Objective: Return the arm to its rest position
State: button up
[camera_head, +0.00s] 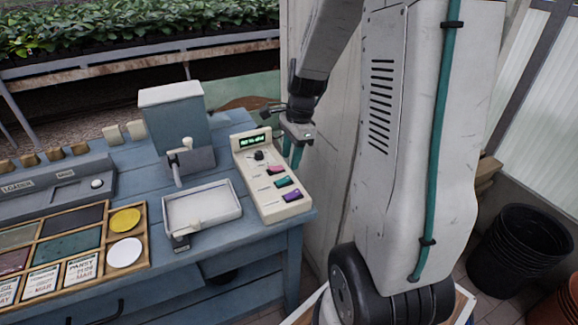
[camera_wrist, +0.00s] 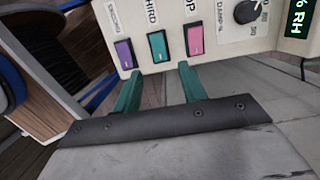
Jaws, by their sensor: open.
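Beyond the fingertips is the cream control box (camera_wrist: 215,50) with a purple, a teal and a pink switch. The same control box (camera_head: 283,213) stands on the right end of the blue bench in the head view. I cannot tell whether the fingers touch it.
The blue bench (camera_head: 100,185) holds a blue-grey device (camera_head: 178,122), a white tray (camera_head: 201,207) and a wooden sorting tray (camera_head: 146,237) with coloured discs. Leafy plants (camera_head: 100,30) stand behind. Black pots (camera_head: 515,250) stand on the floor at right.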

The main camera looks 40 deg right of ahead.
jog(key=shift+d+r, duration=0.2)
jog(key=shift+r, duration=0.8)
jog(key=s+a+r+n+h, duration=0.1)
jog(key=s+a+r+n, duration=0.6)
jog(key=s+a+n, duration=0.1)
jog(key=s+a+r+n+h, duration=0.1)
jog(key=s+a+r+n, duration=0.5)
jog(key=s+a+n, duration=0.3)
jog(key=s+n, duration=0.2)
jog(key=n, duration=0.2)
jog(key=shift+s+r+t, duration=0.3)
jog(key=shift+r+t, duration=0.05)
jog(key=shift+t, duration=0.05)
